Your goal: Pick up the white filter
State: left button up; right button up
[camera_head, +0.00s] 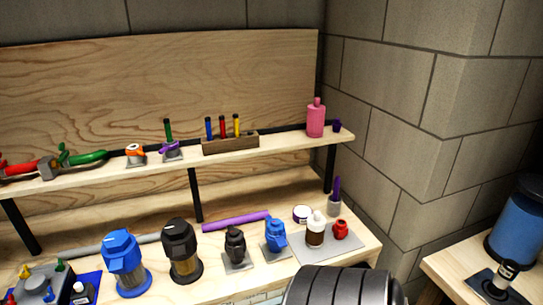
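A small white-topped piece with a dark brown lower part (315,230) stands upright on a grey mat at the right end of the lower bench. It is the closest match to a white filter in view, but I cannot tell for certain that it is one. Neither of my grippers is in view. A dark ribbed rounded part at the bottom edge cannot be clearly made out.
A red piece (341,229) stands right of the white-topped one. To the left are a blue filter (275,234), a small black filter (235,244), and larger black (182,250) and blue (124,262) ones. A shelf (275,148) hangs above. A blue cylinder (517,232) stands far right.

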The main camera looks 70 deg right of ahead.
aim_at(317, 222)
jog(key=z, duration=2.05)
